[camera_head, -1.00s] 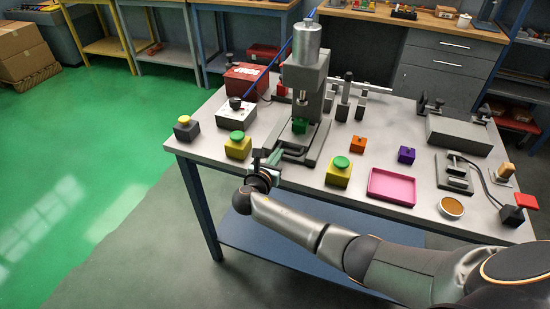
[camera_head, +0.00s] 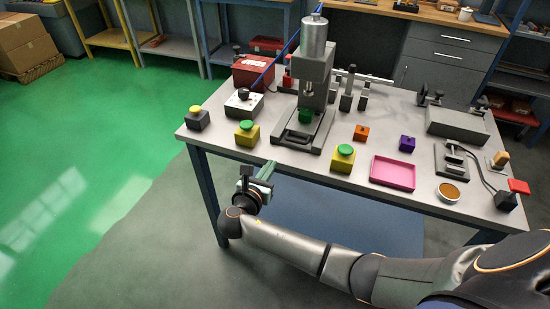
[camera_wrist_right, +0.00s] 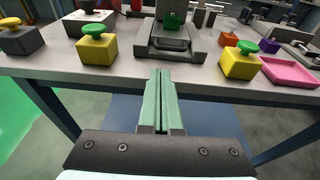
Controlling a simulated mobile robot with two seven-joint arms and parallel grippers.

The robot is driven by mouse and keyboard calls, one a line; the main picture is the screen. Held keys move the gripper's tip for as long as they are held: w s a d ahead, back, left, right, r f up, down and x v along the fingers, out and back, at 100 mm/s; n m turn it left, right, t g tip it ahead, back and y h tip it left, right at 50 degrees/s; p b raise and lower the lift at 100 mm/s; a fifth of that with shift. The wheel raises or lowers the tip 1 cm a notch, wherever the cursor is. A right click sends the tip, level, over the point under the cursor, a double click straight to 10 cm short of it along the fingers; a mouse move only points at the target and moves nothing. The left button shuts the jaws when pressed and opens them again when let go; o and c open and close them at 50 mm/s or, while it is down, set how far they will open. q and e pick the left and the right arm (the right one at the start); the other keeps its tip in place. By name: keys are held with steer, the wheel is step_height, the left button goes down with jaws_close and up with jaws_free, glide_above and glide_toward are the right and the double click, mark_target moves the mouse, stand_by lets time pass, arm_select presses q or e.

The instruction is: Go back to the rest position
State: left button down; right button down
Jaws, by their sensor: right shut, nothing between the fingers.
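My right gripper (camera_head: 256,172) is in front of the table's front edge in the head view, apart from everything on the table. In the right wrist view its two green fingers (camera_wrist_right: 164,100) lie together with nothing between them. The press (camera_head: 312,85) stands on the grey table (camera_head: 225,148) beyond the gripper, with a green block (camera_head: 305,115) at its base. My left gripper is not in either current view.
Yellow boxes with green buttons (camera_head: 247,133) (camera_head: 343,157) stand near the front edge. A pink tray (camera_head: 393,173), an orange block (camera_head: 361,132), a purple block (camera_head: 407,143) and a round bowl (camera_head: 449,192) are to the right. Floor lies open at left.

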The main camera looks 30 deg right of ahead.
steer(key=shift+s+a, duration=0.25)
steer(key=shift+s, duration=0.05)
steer(key=s+a+f+m+g+y, duration=0.1)
steer(key=s+a+f+m+y, duration=0.35)
steer(key=s+f, duration=0.35)
steer(key=s+a+f+m+g+y, duration=0.25)
steer(key=s+f+m+y, duration=0.25)
steer(key=f, duration=0.4)
steer(key=s+a+m+t+y, duration=0.1)
steer(key=s+m+y, duration=0.3)
steer(key=s+m, duration=0.8)
steer(key=r+m+t, duration=0.1)
steer(key=m, duration=0.2)
steer(key=shift+a, duration=0.15)
